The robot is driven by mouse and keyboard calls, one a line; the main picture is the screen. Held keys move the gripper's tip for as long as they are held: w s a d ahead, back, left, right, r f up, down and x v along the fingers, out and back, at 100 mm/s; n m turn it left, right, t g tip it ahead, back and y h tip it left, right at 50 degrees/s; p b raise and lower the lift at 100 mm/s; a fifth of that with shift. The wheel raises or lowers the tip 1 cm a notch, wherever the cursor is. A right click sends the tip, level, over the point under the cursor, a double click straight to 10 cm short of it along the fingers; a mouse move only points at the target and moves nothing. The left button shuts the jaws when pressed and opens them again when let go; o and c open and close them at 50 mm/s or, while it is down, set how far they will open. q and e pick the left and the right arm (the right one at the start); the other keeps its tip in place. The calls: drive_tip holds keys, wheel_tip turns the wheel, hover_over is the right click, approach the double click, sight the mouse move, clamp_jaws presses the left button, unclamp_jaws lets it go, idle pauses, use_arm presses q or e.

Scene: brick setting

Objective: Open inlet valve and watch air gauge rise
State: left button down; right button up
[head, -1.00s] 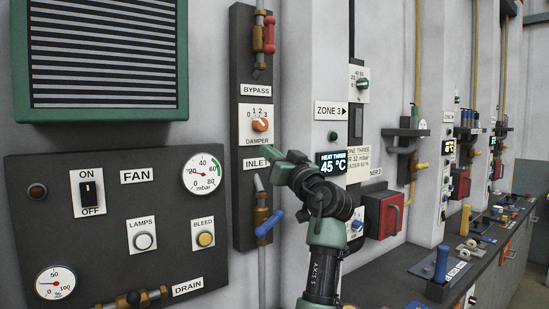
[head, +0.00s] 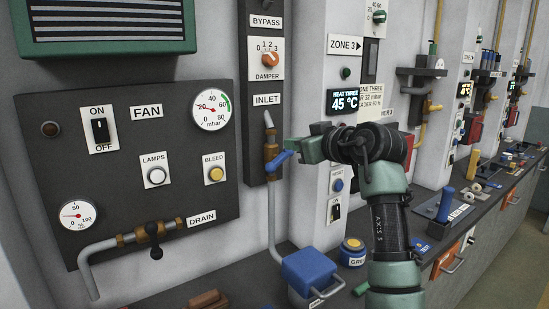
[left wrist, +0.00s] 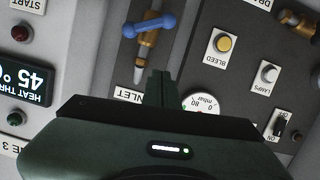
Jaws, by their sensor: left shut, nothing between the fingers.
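The inlet valve has a brass body (head: 271,150) on a grey pipe under the INLET label (head: 267,99). Its blue lever (head: 281,158) slants up to the right; it also shows at the top of the left wrist view (left wrist: 150,24). My left gripper (head: 298,150) is shut and empty, just right of the lever's end in the head view. In the left wrist view its fingertips (left wrist: 160,76) appear short of the lever; I cannot tell if they touch. The mbar gauge (head: 213,108) has its red needle near 20. My right gripper is not in view.
The fan panel (head: 190,180) with switch and buttons is left of the valve. The drain valve (head: 154,236) juts out below it. A blue box (head: 310,268) and a round tin (head: 352,250) stand on the bench below. The damper knob (head: 269,60) is above.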

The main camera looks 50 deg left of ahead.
use_arm(q)
drive_tip(key=shift+f, duration=0.2)
drive_tip(key=p, duration=0.4)
hover_over(280, 159)
drive_tip(key=s+d, duration=0.2)
drive_tip(key=s, duration=0.1)
drive_tip(key=f, duration=0.2)
drive_tip(key=shift+w+a+f+p, duration=0.1)
drive_tip(key=shift+a+f+p, duration=0.1)
drive_tip(key=shift+f, duration=0.55)
drive_tip(key=shift+s+a+f+p, duration=0.1)
drive_tip(key=shift+a+f+p, duration=0.05)
drive_tip(key=shift+f, duration=0.55)
drive_tip(key=shift+w+a+f+p, duration=0.1)
drive_tip(key=shift+a+f+p, duration=0.1)
drive_tip(key=shift+f, duration=0.55)
